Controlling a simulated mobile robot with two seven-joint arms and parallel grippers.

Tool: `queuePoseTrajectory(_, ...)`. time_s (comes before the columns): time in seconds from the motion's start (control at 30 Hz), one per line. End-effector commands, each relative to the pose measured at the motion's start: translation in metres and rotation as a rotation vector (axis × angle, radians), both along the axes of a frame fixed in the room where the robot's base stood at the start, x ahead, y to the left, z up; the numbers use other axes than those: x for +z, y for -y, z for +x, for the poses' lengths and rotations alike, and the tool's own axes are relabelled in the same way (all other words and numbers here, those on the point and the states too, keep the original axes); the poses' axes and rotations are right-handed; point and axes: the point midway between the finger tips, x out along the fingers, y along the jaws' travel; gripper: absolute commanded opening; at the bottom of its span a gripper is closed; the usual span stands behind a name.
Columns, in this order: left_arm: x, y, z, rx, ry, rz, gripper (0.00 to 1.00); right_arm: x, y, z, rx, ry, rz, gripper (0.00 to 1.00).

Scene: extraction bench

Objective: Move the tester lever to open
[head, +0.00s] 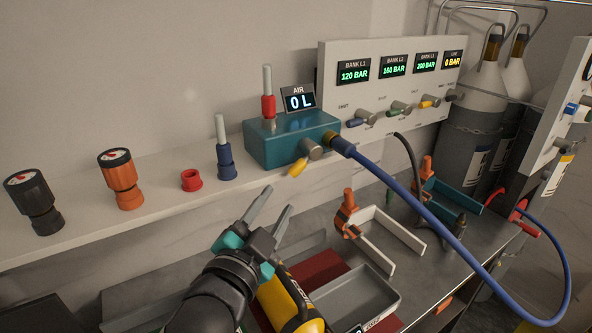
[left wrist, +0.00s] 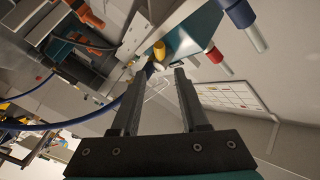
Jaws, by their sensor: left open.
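The tester is a teal box (head: 278,143) on the white shelf, with an "AIR 0 L" display (head: 299,99) behind it. Its yellow lever (head: 297,168) sticks out from a grey knob on the front and points down and left. In the left wrist view the yellow lever (left wrist: 159,49) shows just beyond the fingertips, with the teal box (left wrist: 196,28) behind. My left gripper (head: 277,200) is open and empty, below and slightly left of the lever, apart from it. My right gripper is not in view.
A blue hose (head: 420,207) runs from the tester's right end across the bench. A red-collared post (head: 268,105) stands on the tester. A blue fitting (head: 225,162), red ring (head: 192,180) and gauges (head: 121,180) stand left. Below are a grey tray (head: 362,288) and a yellow cylinder (head: 287,302).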

Motion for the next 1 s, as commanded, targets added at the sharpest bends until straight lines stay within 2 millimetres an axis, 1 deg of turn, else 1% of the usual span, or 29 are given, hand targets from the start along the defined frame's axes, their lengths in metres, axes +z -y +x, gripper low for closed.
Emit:
queuePoseTrajectory(0.03, 0.001, 0.002, 0.009, 0.000, 0.003, -0.002, 0.44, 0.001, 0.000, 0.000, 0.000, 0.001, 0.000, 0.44)
queuePoseTrajectory(0.4, 0.001, 0.015, 0.066, 0.001, -0.001, -0.001, 0.44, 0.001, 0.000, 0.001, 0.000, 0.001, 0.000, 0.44)
queuePoseTrajectory(0.6, 0.000, 0.021, 0.093, 0.001, -0.001, -0.001, 0.44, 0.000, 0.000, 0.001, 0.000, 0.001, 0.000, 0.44)
queuePoseTrajectory(0.8, -0.001, 0.025, 0.108, 0.000, -0.002, -0.003, 0.44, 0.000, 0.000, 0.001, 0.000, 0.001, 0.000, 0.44)
queuePoseTrajectory(1.0, 0.000, 0.026, 0.113, -0.001, -0.003, -0.002, 0.44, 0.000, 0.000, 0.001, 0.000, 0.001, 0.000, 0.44)
